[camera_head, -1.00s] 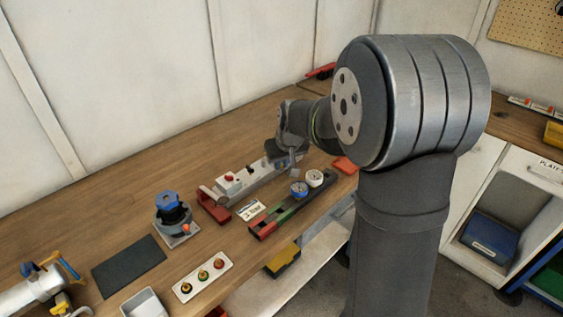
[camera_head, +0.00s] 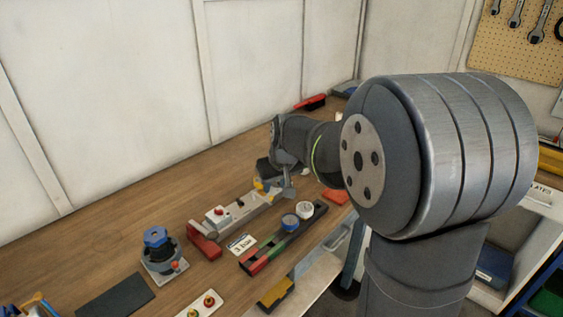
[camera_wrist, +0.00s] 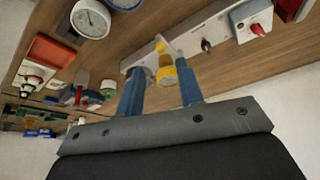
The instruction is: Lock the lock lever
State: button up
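The lock lever appears to be the yellow part (camera_wrist: 167,76) at the end of the long grey device (camera_wrist: 197,33); a yellow knob (camera_wrist: 161,47) sits just beyond it. In the head view, yellow (camera_head: 260,185) shows at the device's far end, beside my gripper (camera_head: 285,188). In the wrist view, my gripper (camera_wrist: 160,68) has its two blue fingers apart, with the yellow part showing between their tips. I cannot tell whether either finger touches it. A grey cylinder lies partly behind the left finger.
The device also carries a black toggle (camera_wrist: 206,45) and a red switch (camera_wrist: 258,29). A red block (camera_head: 205,246) stands at its near end. A rail with gauges (camera_head: 283,240) lies to its right. A blue-topped unit (camera_head: 160,249) stands left. The bench behind the device is clear.

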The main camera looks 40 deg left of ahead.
aim_at(272, 196)
jog(key=v, duration=1.1)
jog(key=shift+d, duration=0.15)
jog(key=x, duration=1.7)
jog(key=shift+a, duration=0.3)
